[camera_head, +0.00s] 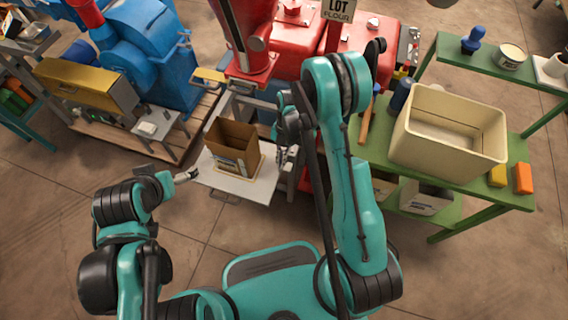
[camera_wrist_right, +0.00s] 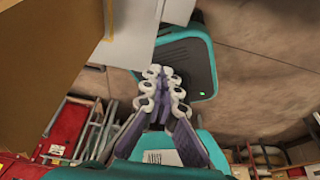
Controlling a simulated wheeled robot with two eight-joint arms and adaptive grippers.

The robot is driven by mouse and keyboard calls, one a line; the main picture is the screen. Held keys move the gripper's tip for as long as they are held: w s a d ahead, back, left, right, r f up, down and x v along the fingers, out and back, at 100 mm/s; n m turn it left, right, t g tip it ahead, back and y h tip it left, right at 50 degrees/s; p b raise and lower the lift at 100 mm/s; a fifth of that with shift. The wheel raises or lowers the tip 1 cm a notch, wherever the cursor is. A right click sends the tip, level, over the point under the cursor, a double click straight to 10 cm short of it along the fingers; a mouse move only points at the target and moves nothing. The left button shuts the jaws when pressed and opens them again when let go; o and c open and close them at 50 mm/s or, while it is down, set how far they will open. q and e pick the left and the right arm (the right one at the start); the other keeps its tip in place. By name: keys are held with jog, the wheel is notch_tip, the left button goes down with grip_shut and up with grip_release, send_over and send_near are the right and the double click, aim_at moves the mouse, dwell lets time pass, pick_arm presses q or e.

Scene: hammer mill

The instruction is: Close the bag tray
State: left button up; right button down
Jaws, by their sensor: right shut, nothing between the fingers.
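The bag tray (camera_head: 240,188) is a pale flat tray that sticks out below the red machine, with a handle (camera_head: 224,197) on its front edge. An open brown paper bag (camera_head: 232,147) stands upright on it. My right gripper (camera_head: 284,158) is at the tray's right side, partly hidden by my arm; I cannot tell whether it touches the tray. In the right wrist view its fingers (camera_wrist_right: 163,88) are together and empty, with the bag (camera_wrist_right: 50,55) and tray (camera_wrist_right: 138,40) at upper left. My left gripper (camera_head: 188,174) is beside the tray's left front; its finger opening is unclear.
A green table (camera_head: 470,185) with a cream bin (camera_head: 440,160) and orange and yellow blocks stands at right. A blue machine (camera_head: 150,50) on a wooden pallet is at left. The floor (camera_head: 190,245) in front of the tray is clear apart from my arms.

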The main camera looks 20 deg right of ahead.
notch_tip(320, 180, down, 8)
jog(key=b, duration=0.4)
jog(key=shift+w+d+f+b, duration=0.2)
jog(key=shift+w+d+b, duration=0.1)
jog(key=shift+w+b, duration=0.15)
